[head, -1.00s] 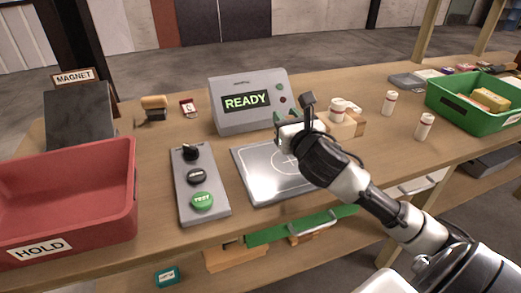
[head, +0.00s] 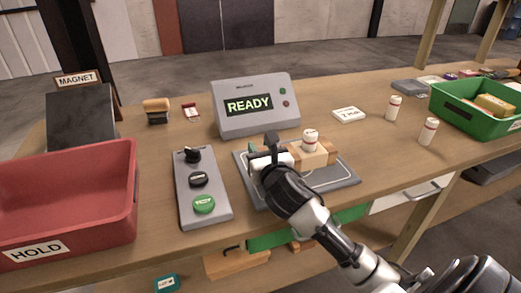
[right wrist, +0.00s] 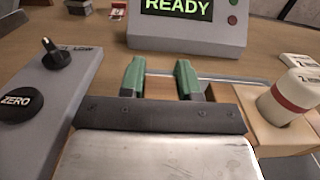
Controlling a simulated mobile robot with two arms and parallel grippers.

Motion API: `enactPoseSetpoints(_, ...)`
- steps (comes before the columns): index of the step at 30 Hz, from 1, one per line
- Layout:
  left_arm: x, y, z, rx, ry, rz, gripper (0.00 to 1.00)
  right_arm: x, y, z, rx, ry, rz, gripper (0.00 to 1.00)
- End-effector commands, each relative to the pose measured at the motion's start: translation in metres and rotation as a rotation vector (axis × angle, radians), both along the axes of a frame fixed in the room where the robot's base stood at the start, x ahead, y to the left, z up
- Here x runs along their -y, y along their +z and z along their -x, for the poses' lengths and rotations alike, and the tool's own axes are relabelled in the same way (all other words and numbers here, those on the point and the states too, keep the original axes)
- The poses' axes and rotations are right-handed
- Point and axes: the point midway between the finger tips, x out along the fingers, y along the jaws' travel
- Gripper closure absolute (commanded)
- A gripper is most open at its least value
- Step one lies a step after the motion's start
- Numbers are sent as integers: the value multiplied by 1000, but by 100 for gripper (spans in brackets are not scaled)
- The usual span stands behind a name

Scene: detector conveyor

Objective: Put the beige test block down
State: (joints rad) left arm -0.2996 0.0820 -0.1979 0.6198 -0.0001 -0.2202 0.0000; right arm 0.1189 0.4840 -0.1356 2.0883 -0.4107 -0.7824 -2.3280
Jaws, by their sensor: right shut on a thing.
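The beige test block (head: 312,155) has brown ends and a white vial with a red band (head: 310,139) upright on top. My right gripper (head: 272,148) is shut on the block's left brown end. In the right wrist view its green fingertips (right wrist: 161,80) close on brown material, with the beige part (right wrist: 270,135) and the vial (right wrist: 292,97) to the right. The block is over the grey metal plate (head: 336,184); I cannot tell whether it touches it. My left gripper is not in view.
The detector box (head: 255,105) reading READY stands behind the plate. A button panel (head: 201,188) lies left of it, then the red HOLD bin (head: 70,205). Two vials (head: 393,108) (head: 428,131) and the green crate (head: 470,113) are right.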

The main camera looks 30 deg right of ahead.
Motion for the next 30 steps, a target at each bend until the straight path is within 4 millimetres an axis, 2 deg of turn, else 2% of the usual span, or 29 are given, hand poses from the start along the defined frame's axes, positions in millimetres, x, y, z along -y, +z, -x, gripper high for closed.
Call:
enactPoseSetpoints(3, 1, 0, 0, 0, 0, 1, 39, 0, -2, 0, 2, 0, 1, 99)
enactPoseSetpoints(4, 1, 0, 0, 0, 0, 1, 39, 0, -3, 0, -1, 1, -1, 65)
enactPoseSetpoints(9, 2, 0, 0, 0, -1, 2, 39, 0, -2, 0, -1, 0, -1, 43)
enactPoseSetpoints(18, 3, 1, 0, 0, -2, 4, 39, 0, 2, 0, 1, 0, -1, 43)
enactPoseSetpoints(20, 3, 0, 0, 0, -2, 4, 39, -1, 0, 6, -1, 1, 1, 43)
enactPoseSetpoints(23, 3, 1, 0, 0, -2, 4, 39, -5, 0, 21, -2, 2, 1, 43)
enactPoseSetpoints(30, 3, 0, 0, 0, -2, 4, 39, -17, -1, 72, -3, 2, 0, 43)
